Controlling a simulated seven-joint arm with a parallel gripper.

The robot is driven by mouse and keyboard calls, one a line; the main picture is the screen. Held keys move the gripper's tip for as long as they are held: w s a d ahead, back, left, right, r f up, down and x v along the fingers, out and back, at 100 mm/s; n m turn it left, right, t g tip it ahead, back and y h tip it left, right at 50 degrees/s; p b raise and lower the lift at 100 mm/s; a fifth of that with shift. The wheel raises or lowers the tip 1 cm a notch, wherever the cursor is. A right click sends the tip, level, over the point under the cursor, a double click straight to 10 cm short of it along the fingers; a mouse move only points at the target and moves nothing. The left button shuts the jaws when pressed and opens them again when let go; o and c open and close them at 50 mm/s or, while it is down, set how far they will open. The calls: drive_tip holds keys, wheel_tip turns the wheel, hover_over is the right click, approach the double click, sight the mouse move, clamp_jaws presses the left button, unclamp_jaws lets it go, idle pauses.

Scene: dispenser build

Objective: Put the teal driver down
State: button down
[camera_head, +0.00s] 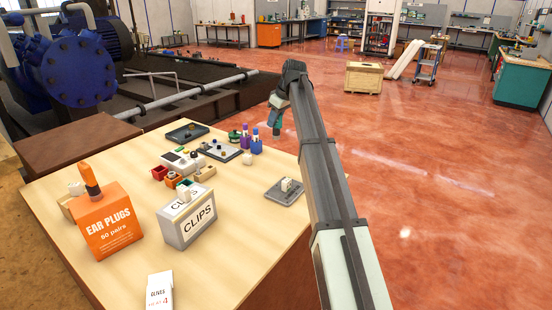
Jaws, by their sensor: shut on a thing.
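My gripper (279,103) is at the far end of my arm, pointing down by the table's far right edge. It is shut on the teal driver (274,122), a small teal shape showing below the fingers. The driver looks held up, but its height and whether it is over the tabletop cannot be told from this one view. The fingers are small and dark, and part of the driver is hidden in them. The pale wooden table (235,215) spreads out to the left of my arm.
A grey tray (275,195) with a white block sits near the right edge. Purple and blue bottles (256,142), a dark tray (187,133) and small bins (160,172) crowd the back. A clips box (187,228) and orange ear plugs box (107,224) stand nearer. The front right tabletop is clear.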

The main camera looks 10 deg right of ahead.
drive_tip(key=shift+f, duration=4.9)
drive_tip(key=shift+f, duration=0.15)
drive_tip(key=c, duration=0.9)
unclamp_jaws()
drive_tip(key=shift+c, duration=0.2)
drive_tip(key=v, duration=1.2)
